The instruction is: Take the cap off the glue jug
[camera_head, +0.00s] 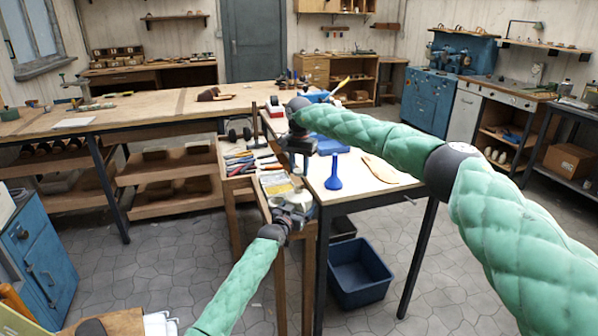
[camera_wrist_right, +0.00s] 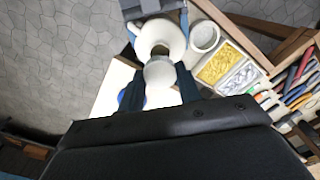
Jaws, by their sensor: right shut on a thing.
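The white glue jug (camera_wrist_right: 172,31) shows in the right wrist view, and partly in the head view (camera_head: 301,209), at the near end of the narrow bench. My left gripper (camera_head: 287,216) is at the jug, and its blue-grey fingers flank the jug in the wrist view. How tightly they close is hidden. My right gripper (camera_wrist_right: 161,86) is shut on the pale round cap (camera_wrist_right: 159,73). In the head view my right gripper (camera_head: 303,160) is well above the jug. The cap overlaps the jug's top in the wrist view; the gap between them is hard to judge.
A white jar (camera_wrist_right: 204,36) and trays of yellow (camera_wrist_right: 214,66) and silver bits (camera_wrist_right: 241,79) stand close beside the jug. Hand tools (camera_head: 240,165) lie behind. A blue flared object (camera_head: 333,176) stands on the white table (camera_head: 352,190). A blue bin (camera_head: 360,275) is on the floor.

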